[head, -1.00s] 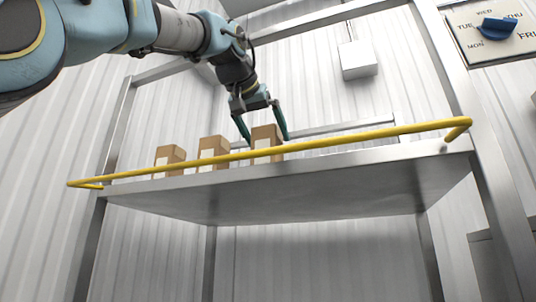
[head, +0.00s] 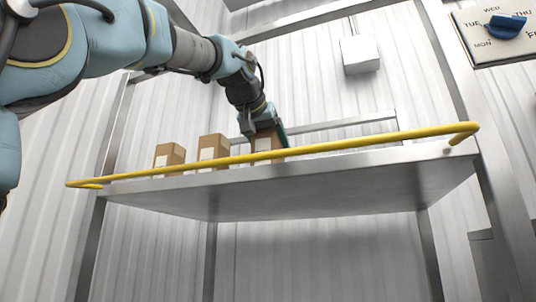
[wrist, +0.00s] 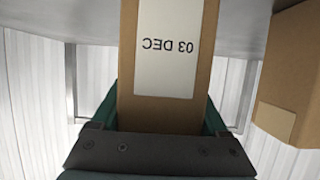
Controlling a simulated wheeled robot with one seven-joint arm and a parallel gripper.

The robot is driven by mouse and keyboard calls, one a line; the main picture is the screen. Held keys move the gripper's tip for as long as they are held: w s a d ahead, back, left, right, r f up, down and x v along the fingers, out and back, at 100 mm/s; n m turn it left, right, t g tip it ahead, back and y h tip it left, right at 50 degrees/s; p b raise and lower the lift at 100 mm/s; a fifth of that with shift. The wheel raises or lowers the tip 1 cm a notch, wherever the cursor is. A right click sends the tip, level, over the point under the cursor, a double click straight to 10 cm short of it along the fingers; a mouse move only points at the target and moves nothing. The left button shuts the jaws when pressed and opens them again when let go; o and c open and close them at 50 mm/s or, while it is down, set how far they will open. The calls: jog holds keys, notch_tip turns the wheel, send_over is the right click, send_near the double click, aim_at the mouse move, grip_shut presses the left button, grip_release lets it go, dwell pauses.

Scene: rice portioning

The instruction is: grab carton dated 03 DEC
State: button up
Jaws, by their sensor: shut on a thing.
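Three brown cartons with white labels stand in a row on the metal shelf (head: 330,188). My gripper (head: 266,135) is down over the rightmost carton (head: 264,144) in the head view and is shut on it. In the wrist view this carton (wrist: 165,118) sits between the green fingers, and its label (wrist: 170,45) reads 03 DEC, upside down. The carton stands upright and appears to rest on the shelf. The middle carton (head: 213,150) and left carton (head: 168,156) stand apart from it; their label text is too small to read.
A yellow rail (head: 370,137) runs along the shelf's front edge, in front of the cartons. A neighbouring carton (wrist: 290,75) is close at the right in the wrist view. The shelf is free to the right of the held carton in the head view. A blue dial (head: 505,27) is at top right.

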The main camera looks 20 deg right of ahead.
grip_shut()
dwell(0.3)
jog(key=shift+r, duration=0.1)
